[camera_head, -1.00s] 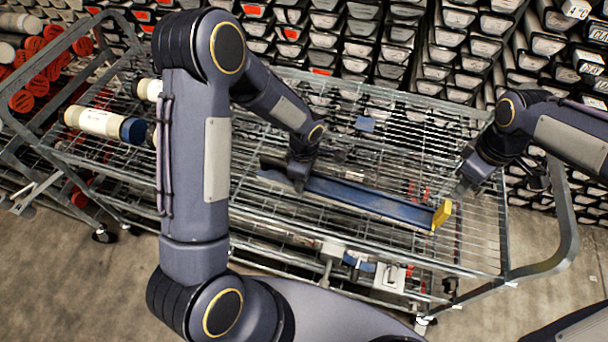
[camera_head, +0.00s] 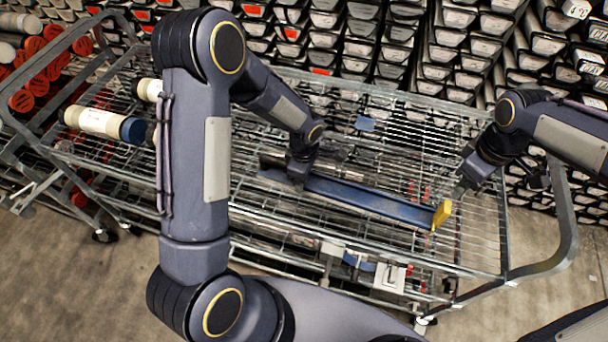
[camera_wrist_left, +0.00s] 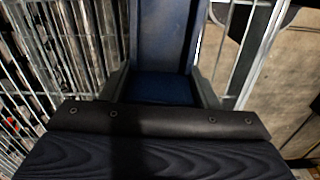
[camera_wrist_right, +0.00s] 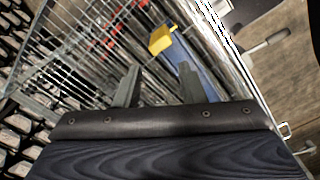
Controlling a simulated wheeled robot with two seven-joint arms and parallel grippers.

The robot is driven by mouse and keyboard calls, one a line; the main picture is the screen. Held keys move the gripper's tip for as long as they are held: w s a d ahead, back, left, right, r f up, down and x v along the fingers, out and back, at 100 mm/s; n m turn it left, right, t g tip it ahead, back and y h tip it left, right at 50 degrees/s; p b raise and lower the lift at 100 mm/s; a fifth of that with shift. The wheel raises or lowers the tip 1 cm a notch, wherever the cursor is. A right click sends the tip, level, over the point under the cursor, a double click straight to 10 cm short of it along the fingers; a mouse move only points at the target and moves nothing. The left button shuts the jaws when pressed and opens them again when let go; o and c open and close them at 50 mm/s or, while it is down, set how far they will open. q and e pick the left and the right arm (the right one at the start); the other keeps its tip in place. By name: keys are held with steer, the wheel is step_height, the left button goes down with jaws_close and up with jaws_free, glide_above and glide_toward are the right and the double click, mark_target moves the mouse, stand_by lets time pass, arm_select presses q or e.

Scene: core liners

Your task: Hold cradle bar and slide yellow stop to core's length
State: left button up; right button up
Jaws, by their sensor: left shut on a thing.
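The blue cradle bar (camera_head: 370,201) lies slantwise on the wire cart top. The yellow stop (camera_head: 441,214) sits at its right end; it also shows in the right wrist view (camera_wrist_right: 161,39). My left gripper (camera_head: 298,184) is shut on the bar near its left end; the left wrist view shows both fingers (camera_wrist_left: 160,88) at the sides of the blue bar (camera_wrist_left: 165,35). My right gripper (camera_head: 460,193) is just above and right of the yellow stop. In the right wrist view its fingers (camera_wrist_right: 160,85) are apart with nothing between them, and the stop is beyond the fingertips.
The wire cart (camera_head: 470,262) has raised side rails. White core tubes, one with a blue end (camera_head: 105,124), lie at its left. Racks of core trays (camera_head: 370,45) stand behind. A white labelled piece (camera_head: 390,278) hangs on the cart's front edge.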

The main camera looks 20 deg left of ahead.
steer(key=shift+c, duration=0.3)
steer(key=shift+c, duration=1.3)
steer(key=m, duration=0.2)
steer(key=shift+d+f+m, duration=0.15)
steer(key=shift+d+m, duration=0.25)
steer(key=c, duration=0.5)
steer(key=m, duration=0.2)
steer(key=d+m, duration=0.1)
steer(key=m, duration=0.1)
steer(key=shift+d+f, duration=0.1)
steer(key=shift+f, duration=0.1)
jaws_close()
steer(key=shift+d+f+m, duration=0.55)
steer(key=shift+f+m, duration=1.75)
steer(key=shift+f, duration=2.9)
steer(key=shift+a, duration=6.45)
